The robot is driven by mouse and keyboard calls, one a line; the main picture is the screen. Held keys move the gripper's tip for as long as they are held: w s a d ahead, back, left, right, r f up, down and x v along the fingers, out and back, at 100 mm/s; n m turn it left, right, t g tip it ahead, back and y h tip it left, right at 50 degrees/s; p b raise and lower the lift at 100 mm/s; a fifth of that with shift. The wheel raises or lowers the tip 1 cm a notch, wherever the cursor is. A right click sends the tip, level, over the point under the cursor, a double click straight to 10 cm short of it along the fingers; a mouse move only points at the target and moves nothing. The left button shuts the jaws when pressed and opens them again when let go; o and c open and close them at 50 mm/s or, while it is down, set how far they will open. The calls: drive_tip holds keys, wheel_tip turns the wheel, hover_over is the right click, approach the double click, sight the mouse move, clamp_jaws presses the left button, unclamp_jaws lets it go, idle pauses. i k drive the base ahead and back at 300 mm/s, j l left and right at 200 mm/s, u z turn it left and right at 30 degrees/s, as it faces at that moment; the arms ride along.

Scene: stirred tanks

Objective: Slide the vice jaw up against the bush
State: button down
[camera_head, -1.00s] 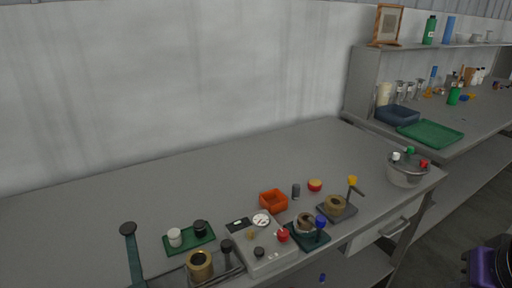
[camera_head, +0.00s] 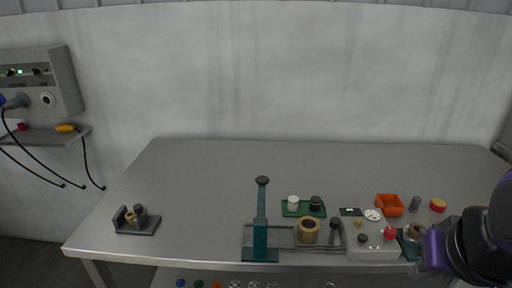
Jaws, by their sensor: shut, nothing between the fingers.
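On the left of the bench is a small dark fixture that looks like the vice (camera_head: 148,229), with an upright plate at its left end. A small brass bush (camera_head: 130,219) stands in it. Beside the bush on the right is a dark knobbed block (camera_head: 139,212), which looks like the sliding jaw. I cannot tell whether a gap separates them. My arm (camera_head: 465,243) shows at the right edge as purple and black links, far from this vice. I do not see my gripper's fingers.
A green lever fixture (camera_head: 260,240) with a rail stands at the front middle, with a larger brass ring (camera_head: 308,232). Bench between the vice and lever is clear.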

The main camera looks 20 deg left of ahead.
sight(142, 212)
drive_tip(key=u, duration=1.95)
drive_tip(key=i+j+z, duration=0.1)
drive_tip(key=i+j, duration=0.15)
drive_tip(key=i+j+z, duration=0.1)
drive_tip(key=j, duration=0.3)
drive_tip(key=i+j+z, duration=0.1)
drive_tip(key=i+j, duration=0.2)
